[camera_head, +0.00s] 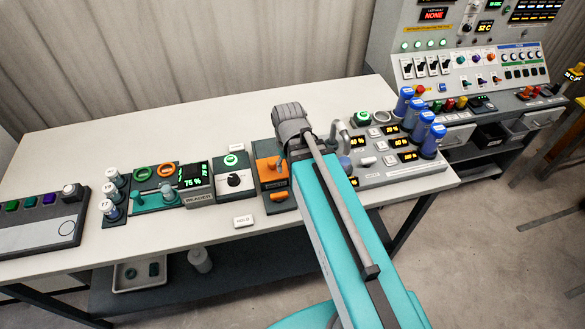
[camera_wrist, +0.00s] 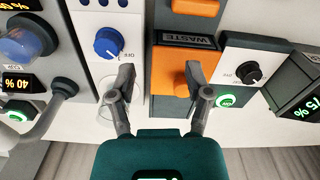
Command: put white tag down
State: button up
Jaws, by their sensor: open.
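A small white tag (camera_head: 243,221) with dark lettering, seemingly "HOLD", lies flat on the bench near its front edge. It is left of my arm in the head view, in front of the black knob box. I cannot make it out in the wrist view. My gripper (camera_wrist: 160,78) is open, with its two fingers apart and nothing seen held between them. It is over the bench beside the orange waste unit (camera_wrist: 169,70). In the head view my arm hides the fingers.
The waste unit, a black knob box (camera_head: 234,178) and a reader (camera_head: 198,188) stand left of my arm. Blue-capped bottles (camera_head: 433,141) and a panel with displays are right. A tray (camera_head: 139,273) sits on the lower shelf. Bare bench lies behind the devices.

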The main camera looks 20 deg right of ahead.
jog(key=shift+s+d+m, duration=0.35)
jog(key=shift+s+m, duration=0.25)
jog(key=shift+s, duration=0.25)
jog(key=shift+o, duration=0.3)
jog(key=shift+w, duration=0.1)
jog(key=w+a+n, duration=0.2)
jog(key=w+n, duration=0.1)
jog(key=w, duration=0.1)
jog(key=w+a+n, duration=0.2)
jog(key=w+n, duration=0.1)
jog(key=w, duration=0.2)
jog(key=w+a+n+p, duration=0.1)
jog(key=w+a+n, duration=0.1)
jog(key=w, duration=0.3)
jog(key=shift+w+a+r+n, duration=0.25)
jog(key=shift+r+n, duration=0.15)
jog(key=shift+n, duration=0.1)
jog(key=w+a+n, duration=0.7)
jog(key=w+n, duration=0.1)
jog(key=w, duration=0.3)
jog(key=shift+a+r+n, duration=0.3)
jog(key=shift+r, duration=0.05)
jog(key=shift+f, duration=0.1)
